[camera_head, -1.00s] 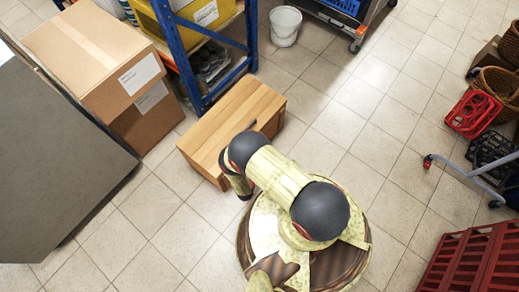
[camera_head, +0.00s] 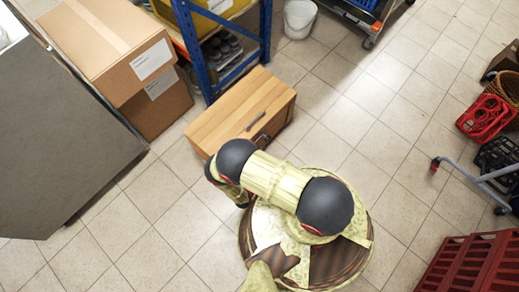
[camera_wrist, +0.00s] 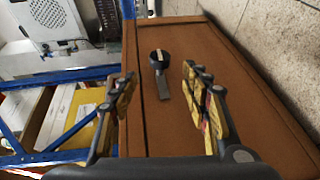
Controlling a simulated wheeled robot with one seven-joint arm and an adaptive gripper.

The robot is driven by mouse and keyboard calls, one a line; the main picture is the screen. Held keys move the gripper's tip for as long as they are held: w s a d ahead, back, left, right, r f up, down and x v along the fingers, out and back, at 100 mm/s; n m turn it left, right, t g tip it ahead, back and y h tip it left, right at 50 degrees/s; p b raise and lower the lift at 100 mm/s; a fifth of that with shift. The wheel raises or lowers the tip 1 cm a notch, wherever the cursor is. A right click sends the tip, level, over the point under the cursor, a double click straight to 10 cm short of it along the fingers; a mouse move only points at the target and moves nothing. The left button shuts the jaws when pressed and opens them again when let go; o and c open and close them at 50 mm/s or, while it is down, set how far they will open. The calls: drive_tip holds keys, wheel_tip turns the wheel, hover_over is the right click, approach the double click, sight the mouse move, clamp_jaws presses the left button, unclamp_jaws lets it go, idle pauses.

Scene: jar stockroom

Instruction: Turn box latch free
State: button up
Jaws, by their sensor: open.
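The wooden box (camera_head: 240,110) stands on the floor ahead of my arm in the head view. In the wrist view its brown face (camera_wrist: 235,85) fills much of the picture, with a dark seam running along its left part. The box latch (camera_wrist: 162,75) is a dark round knob with a grey bar, lying beside the seam and roughly along it. My gripper (camera_wrist: 158,80) is open, with one finger at each side of the latch in the picture. The fingers look nearer the camera than the latch; I see no contact. My arm partly hides the box front in the head view.
A blue shelf rack (camera_head: 200,50) stands right behind the box. Cardboard boxes (camera_head: 110,50) and a grey cabinet (camera_head: 60,140) are at left. A white bucket (camera_head: 299,18) is at the back. Red crates (camera_head: 470,265) are at right. Tiled floor is free between.

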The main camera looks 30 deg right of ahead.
drive_tip(key=shift+v, duration=1.45)
